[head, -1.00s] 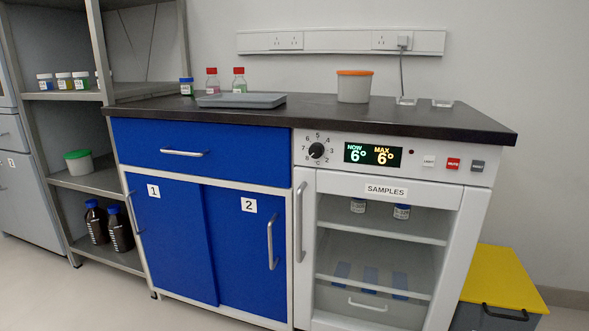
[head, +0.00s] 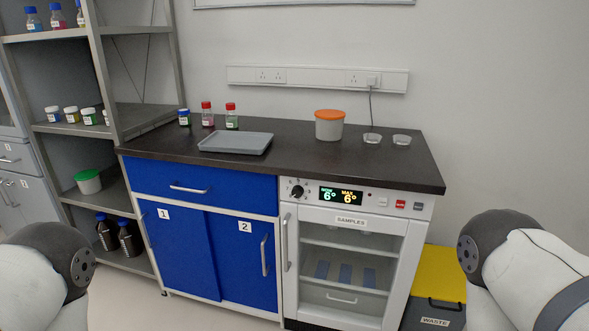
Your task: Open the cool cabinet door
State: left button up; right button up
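The cool cabinet (head: 414,237) is white and stands under the right end of the dark bench top. Its glass door (head: 351,221) is labelled SAMPLES and is closed. A vertical grey handle (head: 285,243) runs along the door's left edge. Shelves with blue items show through the glass. My two arms show only as links at the lower left and lower right edges. Neither gripper is in view, and nothing of mine touches the door.
Blue cupboards 1 and 2 (head: 187,250) adjoin the cabinet on the left, under a blue drawer (head: 202,190). A yellow-lidded waste bin (head: 437,272) stands close on its right. A tray (head: 236,142), bottles and a tub (head: 329,126) sit on the bench. Shelving (head: 100,150) is at left.

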aim_at(344, 270)
jog(key=i+l, duration=0.85)
jog(key=l, duration=0.15)
jog(key=u, duration=0.05)
